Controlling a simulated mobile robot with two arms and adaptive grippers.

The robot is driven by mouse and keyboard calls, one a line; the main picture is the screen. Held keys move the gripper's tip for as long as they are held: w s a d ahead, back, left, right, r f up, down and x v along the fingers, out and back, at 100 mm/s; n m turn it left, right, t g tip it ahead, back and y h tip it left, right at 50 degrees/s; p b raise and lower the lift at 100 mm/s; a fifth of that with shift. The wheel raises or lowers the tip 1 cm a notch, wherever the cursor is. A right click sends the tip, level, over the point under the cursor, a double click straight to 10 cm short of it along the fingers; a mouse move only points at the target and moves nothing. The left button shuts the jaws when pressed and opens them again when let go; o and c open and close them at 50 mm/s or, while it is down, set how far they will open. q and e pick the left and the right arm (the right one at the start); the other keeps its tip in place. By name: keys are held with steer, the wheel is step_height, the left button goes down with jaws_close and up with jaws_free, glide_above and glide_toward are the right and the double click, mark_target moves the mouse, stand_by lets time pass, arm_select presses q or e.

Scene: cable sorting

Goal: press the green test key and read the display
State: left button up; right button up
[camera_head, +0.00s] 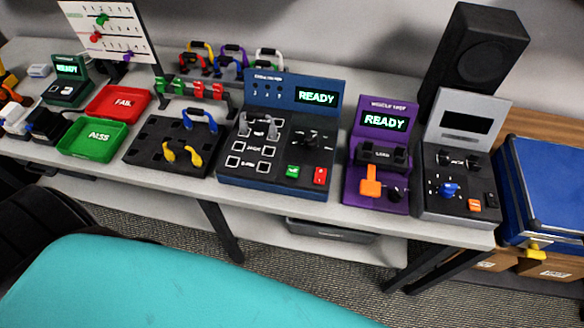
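The cable tester with a blue back panel (265,92) stands at the middle of the bench. Its lit display (317,97) reads "READY". The green key (292,171) is on the lower right of its dark top, left of a red key (320,176). A black knob (308,139) sits above the keys. Grey cable ends or clips (260,127) stand at the upper left of its top. Neither of my grippers shows in this view.
A purple device (357,150) also reading "READY" and a grey device (440,185) with a dark screen stand to the right. A black board with cables (150,153), a green tray (92,155) and a red tray (118,117) lie to the left. A teal surface (180,285) fills the foreground.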

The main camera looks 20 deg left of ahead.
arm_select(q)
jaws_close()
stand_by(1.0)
